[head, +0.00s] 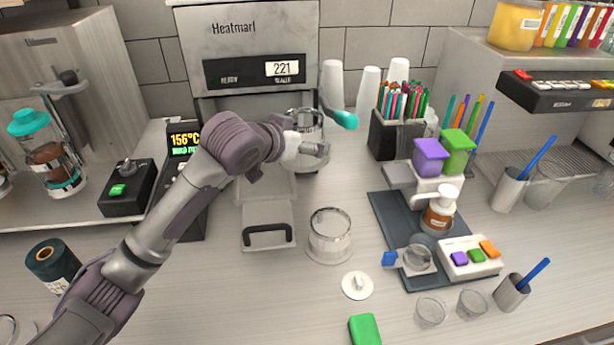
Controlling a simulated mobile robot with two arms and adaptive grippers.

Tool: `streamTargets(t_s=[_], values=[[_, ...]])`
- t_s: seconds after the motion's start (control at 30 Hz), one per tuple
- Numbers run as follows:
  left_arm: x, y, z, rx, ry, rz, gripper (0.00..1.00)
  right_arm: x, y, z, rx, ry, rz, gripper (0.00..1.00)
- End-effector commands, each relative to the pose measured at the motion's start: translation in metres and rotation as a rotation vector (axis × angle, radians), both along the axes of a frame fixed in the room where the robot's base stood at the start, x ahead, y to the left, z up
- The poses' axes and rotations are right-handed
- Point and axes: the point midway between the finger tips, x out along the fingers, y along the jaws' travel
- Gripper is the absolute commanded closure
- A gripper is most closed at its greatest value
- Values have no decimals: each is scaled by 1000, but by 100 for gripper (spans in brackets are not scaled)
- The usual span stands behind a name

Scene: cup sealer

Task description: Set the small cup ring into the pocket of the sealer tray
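The sealer (248,50) stands at the back, with a grey tray (268,212) in front of it and a black handle on the tray's near edge. My arm hides part of the tray's far end, and I cannot make out the pocket. A clear round ring (330,236) sits on the counter right of the tray. A smaller clear ring-like piece with a blue tab (418,259) lies on the dark mat; I cannot tell which is the small cup ring. My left gripper (322,150) is in front of the sealer, by a clear round vessel (312,122) and a teal-tipped part (340,118). Its grip is unclear.
A white knobbed disc (357,285) and a green block (364,330) lie in front. Clear cups stand at front right. Bare counter lies left of the disc.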

Motion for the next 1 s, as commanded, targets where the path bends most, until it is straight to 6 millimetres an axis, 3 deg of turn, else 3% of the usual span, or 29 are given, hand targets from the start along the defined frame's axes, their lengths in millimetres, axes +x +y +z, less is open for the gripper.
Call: streamTargets(t_s=[0.17, 0.6, 0.83, 1.0], values=[[9, 12, -2, -2, 1, 24, 61, 2, 5, 3, 6, -3, -3, 60], [44, 95, -55, -3, 2, 23, 61, 6, 13, 27, 17, -10, -6, 60], [50, 109, -69, -4, -1, 20, 61, 6, 8, 32, 11, -10, -3, 60], [50, 109, -94, -3, 3, 20, 61, 6, 5, 41, 7, -10, -2, 60]])
